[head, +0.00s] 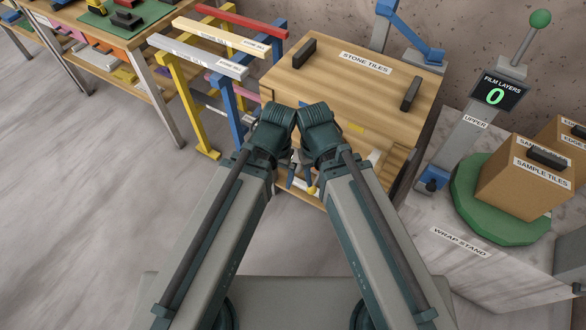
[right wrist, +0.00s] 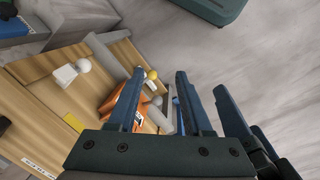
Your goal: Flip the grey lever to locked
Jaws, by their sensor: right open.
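A small grey ball knob (right wrist: 157,100), which looks like the end of the grey lever, shows in the right wrist view between my right fingers, beside an orange block. Its lower part and any locked marking are hidden or too small to read. A yellow knob (right wrist: 151,75) is close to it, and a white knob on a white base (right wrist: 83,65) sits further left on the wood. My right gripper (right wrist: 160,86) is open, its blue fingers apart near the knobs; contact cannot be told.
A wooden bench labelled STONE TILES (head: 350,85) stands ahead, with black handles on top. Coloured trestles (head: 215,65) stand to its left. A wrap stand with a green turntable (head: 470,215) and cardboard boxes (head: 520,185) is at right. The floor at left is clear.

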